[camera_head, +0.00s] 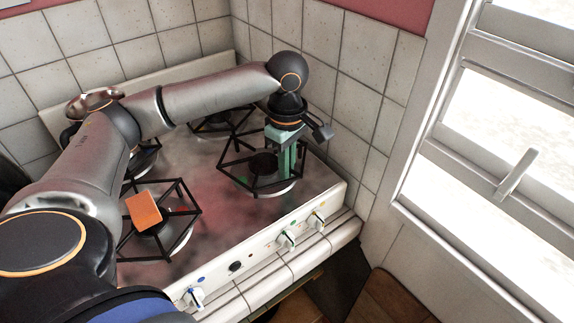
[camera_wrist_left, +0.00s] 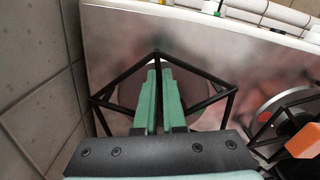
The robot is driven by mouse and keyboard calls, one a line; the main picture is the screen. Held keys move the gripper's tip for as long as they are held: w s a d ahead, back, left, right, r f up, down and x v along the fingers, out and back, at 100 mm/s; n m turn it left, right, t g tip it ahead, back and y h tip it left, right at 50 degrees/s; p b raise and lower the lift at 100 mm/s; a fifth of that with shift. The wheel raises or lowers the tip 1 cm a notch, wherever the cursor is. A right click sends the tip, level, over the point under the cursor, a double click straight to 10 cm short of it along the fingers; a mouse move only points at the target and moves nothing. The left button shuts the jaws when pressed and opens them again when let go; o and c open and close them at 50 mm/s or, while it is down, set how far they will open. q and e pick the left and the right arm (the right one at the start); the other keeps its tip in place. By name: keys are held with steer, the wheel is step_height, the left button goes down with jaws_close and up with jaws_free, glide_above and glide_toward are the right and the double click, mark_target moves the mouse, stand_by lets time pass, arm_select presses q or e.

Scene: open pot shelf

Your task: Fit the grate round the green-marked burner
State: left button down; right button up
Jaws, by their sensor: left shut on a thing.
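A black wire grate (camera_head: 236,181) is at the front right burner (camera_head: 271,189) of the stove. My left gripper (camera_head: 282,172), with green fingers, is shut on this grate from above. In the left wrist view the fingers (camera_wrist_left: 160,95) close on the bars of the grate (camera_wrist_left: 112,100), and the round burner (camera_wrist_left: 128,96) shows behind them. The grate looks to be around the burner, but I cannot tell whether it rests on the stove top. A green mark directly on this burner cannot be made out. My right gripper is not in view.
An orange block (camera_head: 144,210) lies on the front left grate (camera_head: 186,195). Another grate stands at the back right (camera_head: 222,122), with one more at the back left behind my arm. Knobs line the stove front (camera_head: 236,266). Tiled walls stand close behind and to the right.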

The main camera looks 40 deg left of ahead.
arm_select(q)
steer(key=shift+f, duration=0.35)
steer(key=c, duration=0.9)
jaws_free()
step_height(320, 180, up, 12)
steer(key=shift+r, duration=0.25)
stand_by(0.4)
